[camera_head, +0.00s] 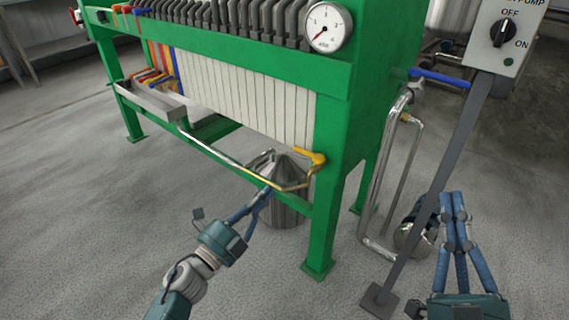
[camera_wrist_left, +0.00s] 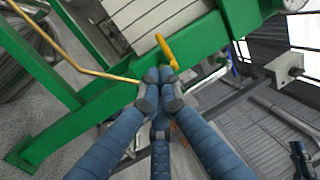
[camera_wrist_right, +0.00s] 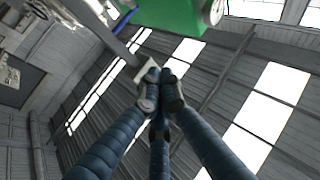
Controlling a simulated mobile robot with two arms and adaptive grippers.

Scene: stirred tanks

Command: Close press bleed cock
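A yellow lever handle (camera_head: 308,157) sits at the lower right of the press plates, with a thin brass pipe (camera_head: 275,184) below it. The handle also shows in the left wrist view (camera_wrist_left: 167,50), just beyond my fingertips. A blue lever (camera_head: 438,76) sticks out right of the green frame. No label shows which one is the bleed cock. My left gripper (camera_head: 267,190) is shut and empty, below and left of the yellow handle, apart from it. My right gripper (camera_head: 452,197) is shut and empty, raised at the lower right, well below the blue lever.
The green press frame (camera_head: 326,215) has a leg between my grippers. A steel vessel (camera_head: 287,205) stands under the brass pipe. A grey post (camera_head: 440,180) with a pump switch box (camera_head: 505,38) stands close to my right gripper. Steel pipework (camera_head: 385,170) stands behind it.

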